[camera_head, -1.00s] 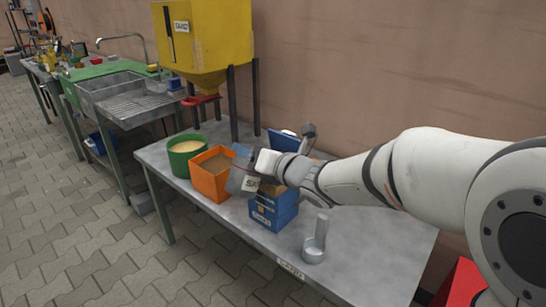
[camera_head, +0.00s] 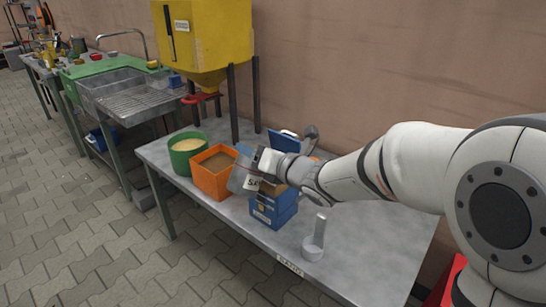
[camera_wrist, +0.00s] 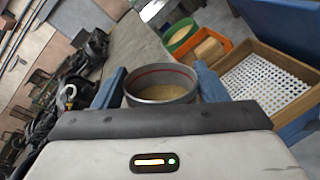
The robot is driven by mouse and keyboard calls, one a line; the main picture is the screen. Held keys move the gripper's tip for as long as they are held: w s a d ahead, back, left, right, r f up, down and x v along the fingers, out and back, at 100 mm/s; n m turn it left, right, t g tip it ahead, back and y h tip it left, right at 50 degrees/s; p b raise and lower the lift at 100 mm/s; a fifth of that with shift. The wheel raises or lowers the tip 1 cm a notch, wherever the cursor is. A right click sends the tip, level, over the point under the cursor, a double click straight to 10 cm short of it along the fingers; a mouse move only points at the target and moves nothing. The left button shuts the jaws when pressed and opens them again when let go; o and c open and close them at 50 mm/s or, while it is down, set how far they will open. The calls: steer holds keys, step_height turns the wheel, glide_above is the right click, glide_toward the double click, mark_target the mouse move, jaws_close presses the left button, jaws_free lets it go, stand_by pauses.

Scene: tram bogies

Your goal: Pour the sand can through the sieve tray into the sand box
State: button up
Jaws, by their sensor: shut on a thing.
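My gripper (camera_wrist: 160,92) is shut on the grey metal sand can (camera_wrist: 162,93), with blue fingers on either side of it. Sand shows inside, below a red line around the inner wall. In the head view the sand can (camera_head: 242,179) is held tilted just left of the blue sand box (camera_head: 272,209). The sieve tray (camera_wrist: 262,88), a white perforated plate in a wooden frame, lies at the top of the box, right of the can in the wrist view. In the head view my gripper and wrist hide most of the tray.
An orange bin (camera_head: 211,182) and a green bucket (camera_head: 183,160), both holding sandy material, stand left of the can. A grey scoop or cup with an upright handle (camera_head: 315,246) stands right of the box. A yellow hopper (camera_head: 205,40) rises behind. The table's right part is clear.

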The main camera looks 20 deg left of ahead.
steer(key=shift+w+d+r+m+p, duration=0.15)
steer(key=shift+w+m+p, duration=0.25)
steer(key=shift+p, duration=1.4)
steer(key=shift+w+d+f+m+p, duration=0.15)
steer(key=shift+m+p, duration=0.35)
steer(key=shift+p, duration=1.25)
steer(key=shift+w+d+r+m+g+p, duration=0.2)
steer(key=shift+m+p, duration=0.25)
steer(key=shift+p, duration=1.5)
steer(key=shift+w+a+r+m+g+p, duration=0.15)
steer(key=shift+m+g+p, duration=0.25)
steer(key=shift+p, duration=1.55)
steer(key=shift+w+d+r+m+g+p, duration=0.15)
steer(key=shift+m+p, duration=0.3)
steer(key=shift+p, duration=1.5)
